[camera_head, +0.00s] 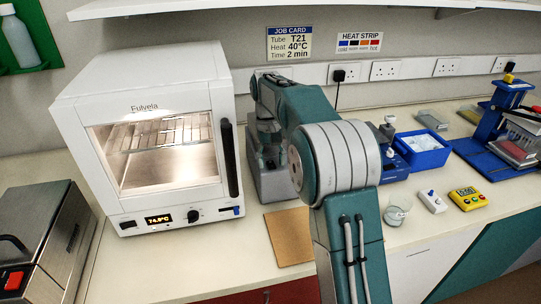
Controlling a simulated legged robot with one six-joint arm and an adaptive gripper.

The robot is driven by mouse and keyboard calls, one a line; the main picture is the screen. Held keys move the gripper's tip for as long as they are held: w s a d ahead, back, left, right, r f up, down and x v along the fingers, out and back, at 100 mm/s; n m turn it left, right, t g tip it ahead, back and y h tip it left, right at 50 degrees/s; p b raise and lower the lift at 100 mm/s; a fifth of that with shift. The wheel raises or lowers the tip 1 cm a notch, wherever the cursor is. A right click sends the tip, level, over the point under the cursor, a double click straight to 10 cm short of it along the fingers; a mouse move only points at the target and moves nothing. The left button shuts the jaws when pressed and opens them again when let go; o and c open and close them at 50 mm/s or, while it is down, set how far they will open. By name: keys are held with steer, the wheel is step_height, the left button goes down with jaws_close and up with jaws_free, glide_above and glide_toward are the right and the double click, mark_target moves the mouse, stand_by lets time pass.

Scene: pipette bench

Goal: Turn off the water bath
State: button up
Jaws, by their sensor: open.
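A stainless steel box with a dark lid handle, which looks like the water bath (62,225), stands at the far left, cut off by the picture's edge. A red switch (13,280) sits in a dark surround on its near face. The switch looks bright red, but I cannot tell which way it is pressed. My arm rises from the bottom centre and bends back over the bench, right of the white oven. I cannot make out my gripper or its fingers; the arm's own links hide that area. Nothing of mine touches the steel box.
A white oven (75,130) reading about 74.5°C stands between the steel box and my arm. At right are a blue ice tray (440,158), a beaker (396,212), a yellow timer (468,199) and a blue stand (500,105).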

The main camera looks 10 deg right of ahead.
mark_target(268, 161)
steer(key=v, duration=1.1)
steer(key=shift+w+r, duration=0.2)
steer(key=shift+r, duration=0.1)
steer(key=s+r+t, duration=0.2)
steer(key=s+r, duration=0.1)
steer(key=s, duration=0.6)
steer(key=s+r+t, duration=0.2)
steer(key=s+t, duration=0.1)
steer(key=s, duration=0.5)
steer(key=s+f+t, duration=0.1)
steer(key=s+f, duration=0.4)
steer(key=s, duration=0.3)
steer(key=s+f+t, duration=0.2)
steer(key=s+f, duration=0.4)
steer(key=s, duration=0.3)
steer(key=shift+s+t, duration=0.15)
steer(key=shift+t, duration=0.15)
